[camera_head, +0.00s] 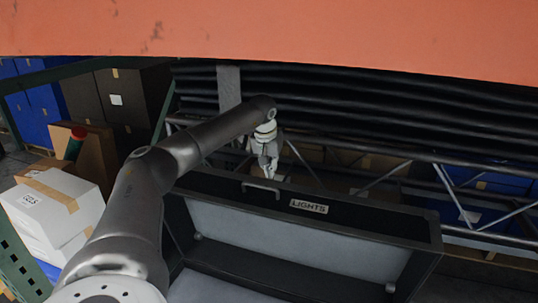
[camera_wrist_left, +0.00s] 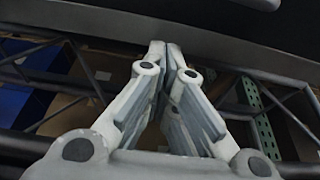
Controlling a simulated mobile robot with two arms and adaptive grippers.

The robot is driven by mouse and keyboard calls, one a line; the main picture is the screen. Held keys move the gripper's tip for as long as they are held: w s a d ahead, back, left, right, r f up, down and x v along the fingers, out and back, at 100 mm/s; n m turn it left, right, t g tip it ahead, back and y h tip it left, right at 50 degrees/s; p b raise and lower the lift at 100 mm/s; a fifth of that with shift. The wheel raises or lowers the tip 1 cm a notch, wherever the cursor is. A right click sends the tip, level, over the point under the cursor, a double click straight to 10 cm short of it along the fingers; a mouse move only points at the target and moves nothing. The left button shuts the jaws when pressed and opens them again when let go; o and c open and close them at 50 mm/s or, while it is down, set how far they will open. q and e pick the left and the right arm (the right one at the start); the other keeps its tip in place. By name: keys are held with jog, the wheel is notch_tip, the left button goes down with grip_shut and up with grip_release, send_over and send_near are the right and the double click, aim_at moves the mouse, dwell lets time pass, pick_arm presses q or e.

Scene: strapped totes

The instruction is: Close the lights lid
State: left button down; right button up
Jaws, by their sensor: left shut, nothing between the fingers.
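The black lights case (camera_head: 425,235) stands open at the lower right in the head view. Its lid (camera_head: 360,207) is raised, with a handle and a white "LIGHTS" label (camera_head: 308,206) on the dark strip along its upper part. A grey inner surface shows below. My left gripper (camera_head: 268,172) is shut and empty, pointing down at the lid's far upper edge, just behind the handle (camera_head: 261,190). Whether it touches the edge I cannot tell. In the left wrist view the fingertips (camera_wrist_left: 167,48) meet just below a dark edge (camera_wrist_left: 100,22). My right gripper is out of view.
A metal truss (camera_head: 390,172) and dark horizontal tubes (camera_head: 400,125) run behind the case. White boxes (camera_head: 50,210) and brown boxes stand at the left beside a green rack. A large orange beam (camera_head: 270,30) crosses the top of the head view.

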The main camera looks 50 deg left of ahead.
pick_arm(q)
jog(key=shift+s+d+p, duration=0.15)
jog(key=shift+s+d, duration=0.25)
jog(key=shift+s, duration=0.3)
jog(key=shift+s+d+p, duration=0.15)
jog(key=shift+s+d, duration=0.2)
jog(key=shift+s, duration=0.3)
jog(key=shift+s+d+f, duration=0.2)
jog(key=shift+s+d, duration=0.05)
jog(key=shift+s, duration=0.05)
